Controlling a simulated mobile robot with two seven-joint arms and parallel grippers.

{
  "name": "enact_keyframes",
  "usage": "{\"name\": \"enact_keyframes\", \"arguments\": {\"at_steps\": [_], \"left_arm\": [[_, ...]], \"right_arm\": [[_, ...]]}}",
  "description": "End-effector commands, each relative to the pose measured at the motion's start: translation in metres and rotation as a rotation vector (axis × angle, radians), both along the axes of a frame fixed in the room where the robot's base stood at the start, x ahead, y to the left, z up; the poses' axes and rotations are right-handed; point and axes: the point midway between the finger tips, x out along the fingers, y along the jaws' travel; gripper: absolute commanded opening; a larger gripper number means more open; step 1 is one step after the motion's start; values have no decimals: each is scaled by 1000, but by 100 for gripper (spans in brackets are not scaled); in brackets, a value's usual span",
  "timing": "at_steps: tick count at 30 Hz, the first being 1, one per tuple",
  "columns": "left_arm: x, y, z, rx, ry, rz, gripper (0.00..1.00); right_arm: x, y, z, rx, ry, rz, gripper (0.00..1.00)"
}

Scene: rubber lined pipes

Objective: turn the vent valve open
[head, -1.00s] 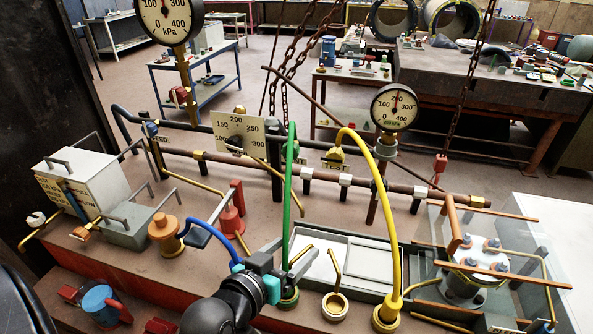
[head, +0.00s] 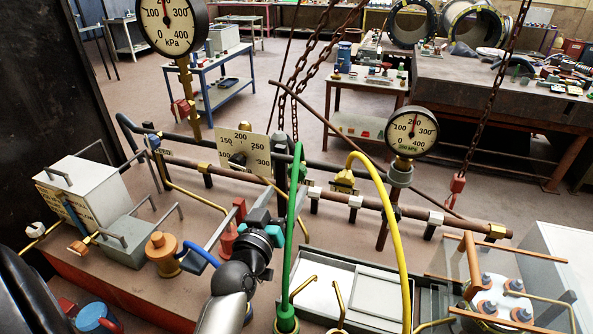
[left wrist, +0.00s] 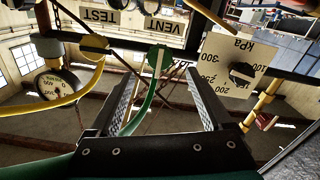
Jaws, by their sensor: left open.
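In the head view, my left gripper (head: 272,207) reaches up toward the pipe, just left of the green hose (head: 290,240). The hose and gripper partly hide the valve there. I see no contact with the knob. My right gripper is not in view.
A yellow hose (head: 398,230) arches to the right of the green one. The yellow TEST fitting (head: 344,182) and the selector plate (head: 243,150) flank the valve area. A pressure gauge (head: 412,132) stands to the right; a chain (head: 483,110) hangs beyond it.

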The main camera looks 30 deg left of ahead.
Motion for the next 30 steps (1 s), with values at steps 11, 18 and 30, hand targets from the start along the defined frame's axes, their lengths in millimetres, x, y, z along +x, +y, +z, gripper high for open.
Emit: {"name": "enact_keyframes", "arguments": {"at_steps": [11,18,30], "left_arm": [[57,13,1,-1,-1,-1,83],[78,19,0,0,0,-1,83],[83,20,0,1,0,-1,83]], "right_arm": [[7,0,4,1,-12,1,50],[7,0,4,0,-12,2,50],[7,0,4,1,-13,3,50]]}}
